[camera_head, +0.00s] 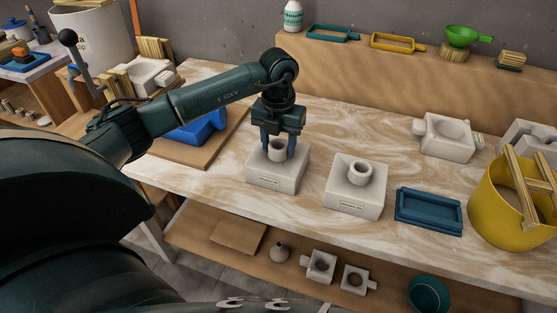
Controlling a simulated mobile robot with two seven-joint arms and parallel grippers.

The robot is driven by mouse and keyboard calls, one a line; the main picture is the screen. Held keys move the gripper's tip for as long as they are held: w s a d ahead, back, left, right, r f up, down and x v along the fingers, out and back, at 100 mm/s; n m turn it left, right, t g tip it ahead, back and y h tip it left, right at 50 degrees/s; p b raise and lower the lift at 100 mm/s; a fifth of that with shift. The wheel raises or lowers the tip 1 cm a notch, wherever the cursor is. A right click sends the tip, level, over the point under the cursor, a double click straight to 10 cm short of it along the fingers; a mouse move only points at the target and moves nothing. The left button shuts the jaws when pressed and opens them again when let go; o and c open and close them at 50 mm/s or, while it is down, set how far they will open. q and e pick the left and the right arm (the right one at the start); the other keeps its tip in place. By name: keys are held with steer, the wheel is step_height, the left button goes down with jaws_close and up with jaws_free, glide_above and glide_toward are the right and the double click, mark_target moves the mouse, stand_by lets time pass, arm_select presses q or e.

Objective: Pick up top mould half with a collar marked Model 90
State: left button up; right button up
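Two white mould blocks with round collars on top stand on the marbled table. My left gripper (278,148) points straight down over the left mould block (272,176). Its two blue fingers stand on either side of that block's collar (277,154). I cannot tell whether they touch the collar or have closed on it. The block appears to rest on the table. The right mould block (355,195) stands apart from it, its collar (360,172) free. Both have a small label on the front face, too small to read. My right gripper is not in view.
A blue tray (429,211) and a yellow bucket (500,213) stand to the right. White moulds (446,138) sit behind them. A blue object (200,128) lies on a wooden board at left. A raised ledge (400,75) runs along the back; a lower shelf (200,238) lies below.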

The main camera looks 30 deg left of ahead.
arm_select(q)
jaws_close()
stand_by(0.3)
steer(key=shift+w+r, duration=0.1)
steer(key=shift+r, duration=0.15)
